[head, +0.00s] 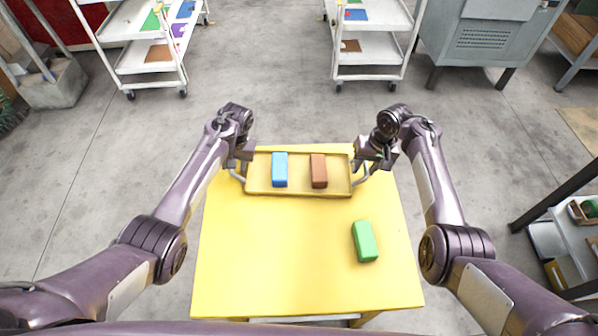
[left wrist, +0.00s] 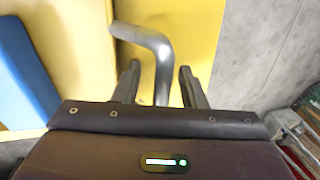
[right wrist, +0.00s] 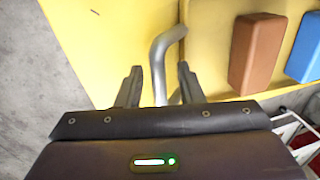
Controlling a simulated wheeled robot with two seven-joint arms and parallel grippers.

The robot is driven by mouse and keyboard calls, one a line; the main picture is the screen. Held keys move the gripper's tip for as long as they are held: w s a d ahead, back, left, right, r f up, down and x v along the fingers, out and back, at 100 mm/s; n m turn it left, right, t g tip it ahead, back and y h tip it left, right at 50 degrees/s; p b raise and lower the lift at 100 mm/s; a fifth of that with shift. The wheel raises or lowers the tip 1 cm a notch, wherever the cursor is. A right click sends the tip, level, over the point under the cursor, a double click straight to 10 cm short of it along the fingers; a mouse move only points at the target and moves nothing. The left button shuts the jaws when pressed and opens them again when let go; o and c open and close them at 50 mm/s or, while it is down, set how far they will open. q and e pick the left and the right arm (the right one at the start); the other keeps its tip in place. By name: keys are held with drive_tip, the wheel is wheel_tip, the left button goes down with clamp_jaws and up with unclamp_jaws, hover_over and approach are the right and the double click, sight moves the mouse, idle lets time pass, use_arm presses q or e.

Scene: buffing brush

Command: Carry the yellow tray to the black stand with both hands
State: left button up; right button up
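The yellow tray (head: 300,191) lies on the far part of a yellow table, holding a blue block (head: 280,170) and a brown block (head: 318,171). A grey bent handle stands at each end. My left gripper (head: 240,168) is at the left handle; in the left wrist view that handle (left wrist: 158,50) passes between its spread fingers. My right gripper (head: 362,166) is at the right handle; in the right wrist view that handle (right wrist: 158,65) lies between its spread fingers. Gaps show beside both handles. I cannot tell whether the black-framed shelf (head: 548,207) at right is the black stand.
A green block (head: 365,241) lies on the yellow table (head: 270,265), right of its middle. The rest of the near tabletop is clear. Two white carts (head: 150,60) (head: 370,55) and a grey cabinet (head: 485,40) stand beyond open concrete floor.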

use_arm(q)
clamp_jaws()
use_arm(e)
clamp_jaws()
use_arm(q)
drive_tip(key=shift+r, duration=0.15)
use_arm(e)
drive_tip(key=shift+r, duration=0.2)
